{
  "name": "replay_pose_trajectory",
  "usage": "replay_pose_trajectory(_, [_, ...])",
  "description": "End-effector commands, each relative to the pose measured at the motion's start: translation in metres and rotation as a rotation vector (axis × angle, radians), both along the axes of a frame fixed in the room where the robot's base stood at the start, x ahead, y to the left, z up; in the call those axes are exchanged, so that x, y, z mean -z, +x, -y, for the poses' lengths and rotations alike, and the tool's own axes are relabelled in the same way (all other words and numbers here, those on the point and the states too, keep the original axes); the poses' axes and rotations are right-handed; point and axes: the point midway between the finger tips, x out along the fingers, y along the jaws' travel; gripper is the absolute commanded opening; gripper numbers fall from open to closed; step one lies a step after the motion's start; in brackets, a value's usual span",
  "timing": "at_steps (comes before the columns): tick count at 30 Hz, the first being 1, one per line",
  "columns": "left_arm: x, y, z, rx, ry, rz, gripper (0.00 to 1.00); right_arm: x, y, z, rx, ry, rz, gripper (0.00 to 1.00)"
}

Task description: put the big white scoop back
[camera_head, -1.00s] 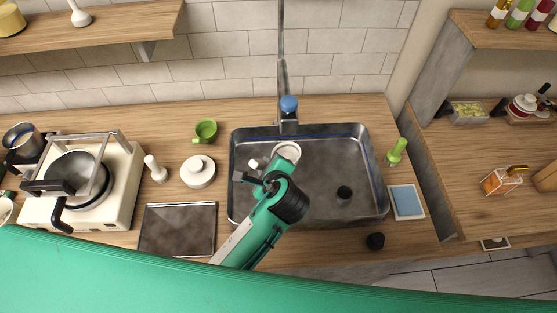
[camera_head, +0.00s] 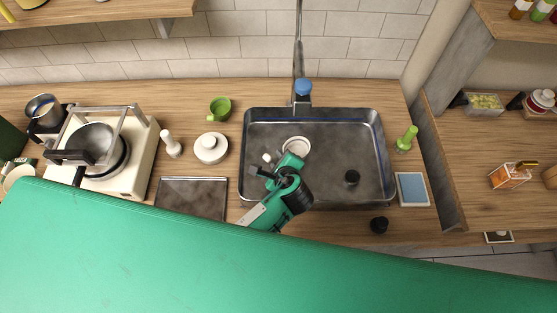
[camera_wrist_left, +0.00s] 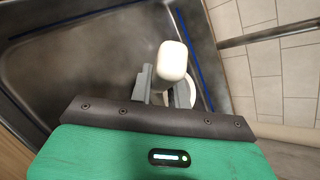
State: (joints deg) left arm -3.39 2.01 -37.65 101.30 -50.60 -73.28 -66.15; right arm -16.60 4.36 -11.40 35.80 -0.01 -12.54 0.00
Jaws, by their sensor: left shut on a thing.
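The big white scoop shows in the head view as a round white bowl (camera_head: 296,147) with a short white end to its left, over the sink (camera_head: 330,195). My left gripper (camera_head: 273,169) is shut on it; the sink lies below. In the left wrist view, the scoop's rounded white end (camera_wrist_left: 172,60) stands up between the fingers (camera_wrist_left: 163,90), and part of a white rim shows behind the right finger. The gripper hides the scoop's middle. I cannot tell how high it is above the sink floor. My right gripper is not in view.
Left of the sink are a white lidded jar (camera_head: 211,148), a white pestle-like piece (camera_head: 171,144), a green cup (camera_head: 220,108), a dark tray (camera_head: 191,197) and a stove (camera_head: 140,150). The faucet (camera_head: 302,88) stands behind the sink. A green bottle (camera_head: 406,139) and blue pad (camera_head: 412,188) are right.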

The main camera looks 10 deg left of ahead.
Motion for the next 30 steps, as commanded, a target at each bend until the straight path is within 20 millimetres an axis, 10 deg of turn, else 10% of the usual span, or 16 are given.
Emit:
replay_pose_trajectory(17, [0.024,0.000,0.000,0.000,0.000,0.000,0.00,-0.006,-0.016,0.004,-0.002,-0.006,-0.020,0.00])
replay_pose_trajectory(18, [0.023,0.000,0.000,0.000,0.000,0.000,0.26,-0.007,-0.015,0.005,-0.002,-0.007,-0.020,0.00])
replay_pose_trajectory(20, [0.023,0.000,0.000,0.000,0.000,0.000,0.37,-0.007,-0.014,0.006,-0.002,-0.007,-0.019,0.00])
replay_pose_trajectory(30, [0.024,0.000,0.000,0.001,0.001,0.000,0.40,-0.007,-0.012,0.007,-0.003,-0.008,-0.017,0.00])
